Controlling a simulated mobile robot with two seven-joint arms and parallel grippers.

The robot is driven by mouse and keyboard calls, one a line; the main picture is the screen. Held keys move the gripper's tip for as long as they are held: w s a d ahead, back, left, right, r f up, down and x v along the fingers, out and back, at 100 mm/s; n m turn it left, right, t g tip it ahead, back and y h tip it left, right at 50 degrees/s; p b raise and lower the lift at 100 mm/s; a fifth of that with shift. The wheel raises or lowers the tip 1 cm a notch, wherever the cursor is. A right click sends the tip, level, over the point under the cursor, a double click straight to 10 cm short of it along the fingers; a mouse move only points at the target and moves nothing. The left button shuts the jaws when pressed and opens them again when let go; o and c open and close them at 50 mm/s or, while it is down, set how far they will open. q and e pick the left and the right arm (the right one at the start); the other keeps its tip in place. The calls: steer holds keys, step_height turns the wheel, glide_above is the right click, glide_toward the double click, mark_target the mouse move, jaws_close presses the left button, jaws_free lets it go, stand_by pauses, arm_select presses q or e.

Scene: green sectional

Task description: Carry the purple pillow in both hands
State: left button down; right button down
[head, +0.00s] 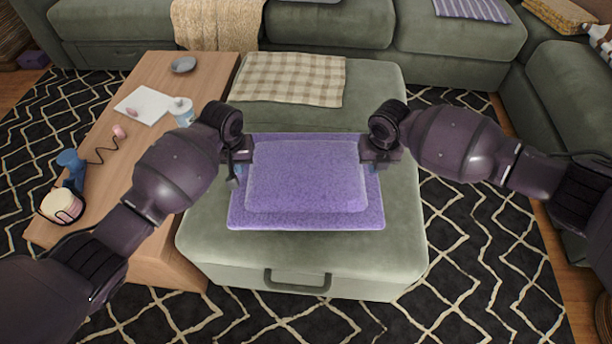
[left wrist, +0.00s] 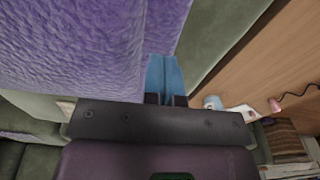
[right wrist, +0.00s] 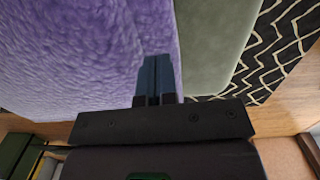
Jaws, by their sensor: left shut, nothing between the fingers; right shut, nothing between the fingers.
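The purple pillow (head: 305,180) lies flat on the green ottoman (head: 215,250). My left gripper (head: 238,178) is at the pillow's left edge and my right gripper (head: 380,165) is at its right edge, facing each other across it. In the left wrist view, the blue fingers (left wrist: 163,75) are closed together beside the purple fabric (left wrist: 80,50). In the right wrist view, the fingers (right wrist: 156,78) are closed together over the pillow's border (right wrist: 80,50). Nothing shows between either pair of fingers. I cannot tell whether they press on the pillow.
A wooden table (head: 165,235) stands left of the ottoman, with a bottle (head: 181,110), paper (head: 142,105), a grey bowl (head: 183,65) and a cream jar (head: 62,206). A checkered cloth (head: 290,78) lies on the ottoman's far part. Green sofas (head: 330,25) border the back and right.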

arm_select(q)
steer(key=shift+f, duration=0.6)
arm_select(e)
steer(key=shift+f, duration=0.6)
arm_select(q)
steer(key=shift+w+d+f, duration=0.1)
steer(key=shift+d+f, duration=0.1)
arm_select(e)
steer(key=shift+w+a+f, duration=0.1)
steer(key=shift+a+f, duration=0.1)
arm_select(q)
steer(key=shift+d, duration=0.55)
arm_select(e)
steer(key=shift+a, duration=0.55)
